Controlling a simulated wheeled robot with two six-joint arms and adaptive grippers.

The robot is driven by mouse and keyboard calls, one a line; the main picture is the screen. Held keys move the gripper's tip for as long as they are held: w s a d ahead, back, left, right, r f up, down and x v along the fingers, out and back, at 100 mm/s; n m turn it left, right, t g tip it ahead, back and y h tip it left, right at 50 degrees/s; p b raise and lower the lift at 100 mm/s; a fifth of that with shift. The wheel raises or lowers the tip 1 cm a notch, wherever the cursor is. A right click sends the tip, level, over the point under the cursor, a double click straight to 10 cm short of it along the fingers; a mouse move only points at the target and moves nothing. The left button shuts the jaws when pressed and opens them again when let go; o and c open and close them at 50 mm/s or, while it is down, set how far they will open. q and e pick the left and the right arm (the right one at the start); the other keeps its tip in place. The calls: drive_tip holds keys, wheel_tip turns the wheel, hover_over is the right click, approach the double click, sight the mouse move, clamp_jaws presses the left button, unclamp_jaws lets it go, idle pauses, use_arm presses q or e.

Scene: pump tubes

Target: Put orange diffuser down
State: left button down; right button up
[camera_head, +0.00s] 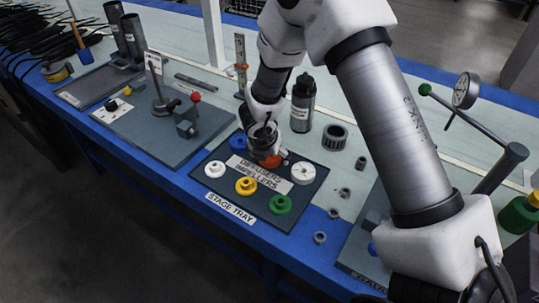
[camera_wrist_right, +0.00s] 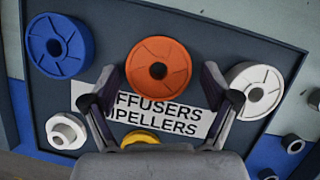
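The orange diffuser (camera_wrist_right: 158,64) appears to lie flat on the dark stage tray (camera_head: 217,194), between the blue and white discs. In the head view the orange diffuser (camera_head: 273,162) is partly hidden under my right gripper (camera_head: 264,148). In the right wrist view my right gripper (camera_wrist_right: 160,78) has its two fingers spread, one to each side of the orange diffuser, with a gap on both sides. It holds nothing. My left gripper is not in view.
The tray also holds a blue disc (camera_head: 238,142), a white disc (camera_head: 303,173), a small white part (camera_head: 215,169), a yellow part (camera_head: 246,186) and a green part (camera_head: 281,204). A dark bottle (camera_head: 302,105) stands behind the tray. Several small rings lie to its right.

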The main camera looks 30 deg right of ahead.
drive_tip(key=shift+r, duration=0.1)
drive_tip(key=shift+r+p, duration=0.25)
drive_tip(key=shift+p, duration=0.1)
drive_tip(key=p+v, duration=0.5)
drive_tip(key=v, duration=0.7)
drive_tip(key=shift+a, duration=0.15)
drive_tip(key=shift+f, duration=0.1)
